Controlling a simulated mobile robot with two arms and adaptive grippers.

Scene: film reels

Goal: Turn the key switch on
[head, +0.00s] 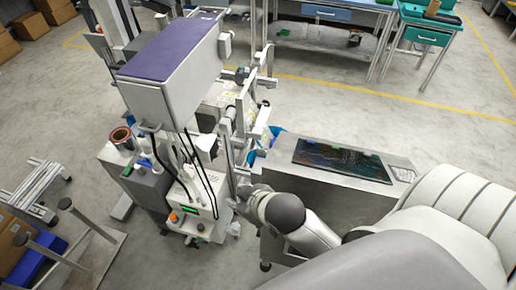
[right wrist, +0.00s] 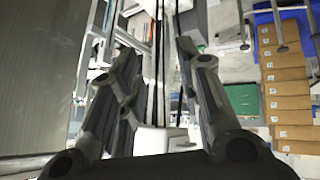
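I cannot make out the key switch for certain in either view. A white control box (head: 196,207) stands on the machine left of my right gripper in the head view. It carries a small green display and small orange and green parts, too small to tell apart. My right gripper (right wrist: 157,55) is open in the right wrist view, its two dark fingers spread apart. Dark cables and a pale surface show between and beyond the fingers, with nothing clearly gripped. In the head view, my right arm partly hides the machine's right side. My left gripper is not in view.
A tall machine with a purple-topped housing (head: 168,50) rises above the box, with black cables hanging down. Carts and cardboard boxes (head: 14,236) lie at left.

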